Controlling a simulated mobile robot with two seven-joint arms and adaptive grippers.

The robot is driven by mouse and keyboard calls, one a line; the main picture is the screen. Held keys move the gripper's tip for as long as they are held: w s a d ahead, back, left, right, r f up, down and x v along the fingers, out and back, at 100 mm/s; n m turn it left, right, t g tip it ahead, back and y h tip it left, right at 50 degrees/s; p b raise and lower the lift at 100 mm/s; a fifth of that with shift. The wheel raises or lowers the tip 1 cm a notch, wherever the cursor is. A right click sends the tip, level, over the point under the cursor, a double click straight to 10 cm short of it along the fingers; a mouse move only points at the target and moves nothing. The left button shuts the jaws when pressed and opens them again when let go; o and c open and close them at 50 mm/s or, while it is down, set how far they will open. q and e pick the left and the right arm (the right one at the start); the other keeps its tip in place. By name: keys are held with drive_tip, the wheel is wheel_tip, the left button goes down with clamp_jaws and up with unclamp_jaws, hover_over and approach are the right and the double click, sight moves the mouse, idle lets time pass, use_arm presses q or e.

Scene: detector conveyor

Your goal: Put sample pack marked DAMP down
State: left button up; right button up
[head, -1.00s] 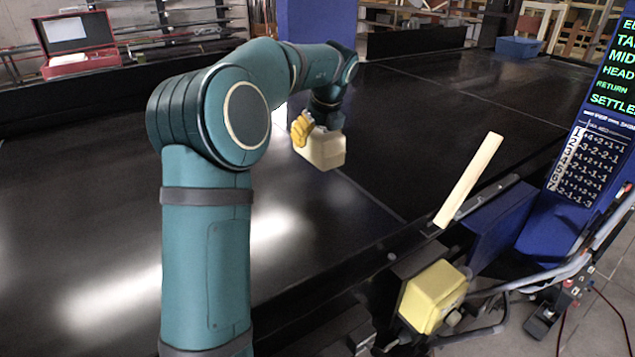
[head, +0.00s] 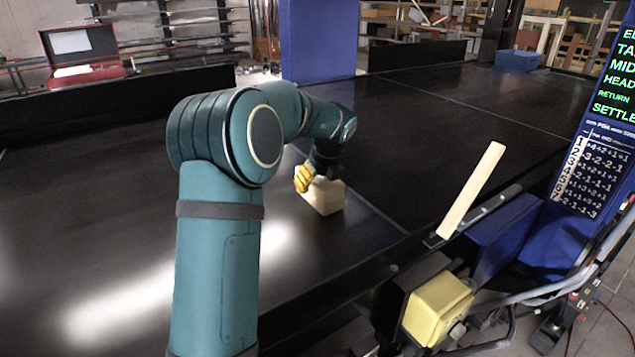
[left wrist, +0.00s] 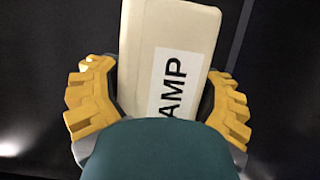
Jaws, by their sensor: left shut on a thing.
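The sample pack (head: 325,197) is a cream block at the end of my left arm, over the black conveyor belt (head: 400,130). In the left wrist view the pack (left wrist: 150,50) carries a white label reading "AMP", with the rest of the word hidden. My left gripper (head: 308,178) has yellow fingers and is shut on the pack from both sides. The pack is upright and at or very near the belt surface; I cannot tell whether it touches. My right gripper is not in view.
A pale wooden lever (head: 472,190) stands at the belt's near edge, with a yellow box (head: 437,308) below it. A blue panel with a screen and number table (head: 585,165) is at the right. A blue column (head: 318,40) rises behind the belt. Open belt lies around the pack.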

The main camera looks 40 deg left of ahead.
use_arm(q)
drive_tip(key=o, duration=1.2)
drive_tip(key=shift+f, duration=0.1)
drive_tip(key=p+v, duration=0.1)
drive_tip(key=v, duration=1.1)
